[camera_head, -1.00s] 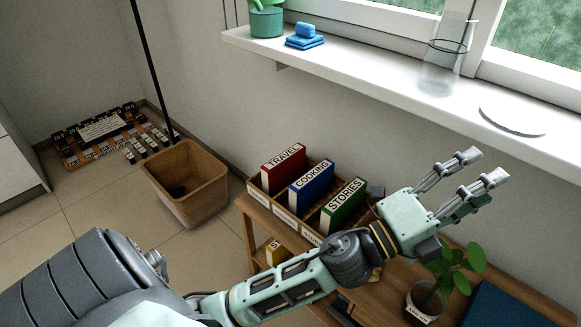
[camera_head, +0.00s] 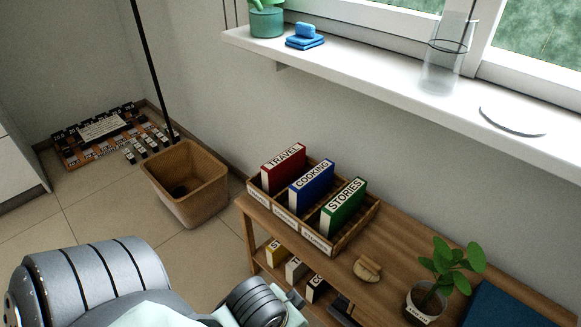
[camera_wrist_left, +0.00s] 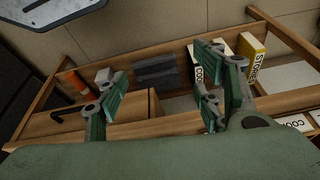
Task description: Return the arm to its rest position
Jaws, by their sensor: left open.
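My left gripper (camera_wrist_left: 160,98) shows in the left wrist view. Its green and grey fingers are spread wide, with nothing between them. Beyond the fingers lies the wooden shelf unit. In the head view my left arm (camera_head: 90,275) is folded low at the bottom left, and its gripper is out of the frame. My right gripper is in neither view.
The bench (camera_head: 400,237) carries a divided wooden box with a red book (camera_head: 284,168), a blue book (camera_head: 312,186) and a green book (camera_head: 344,206). A potted plant (camera_head: 424,300) stands to the right. A wicker basket (camera_head: 190,190) is on the floor.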

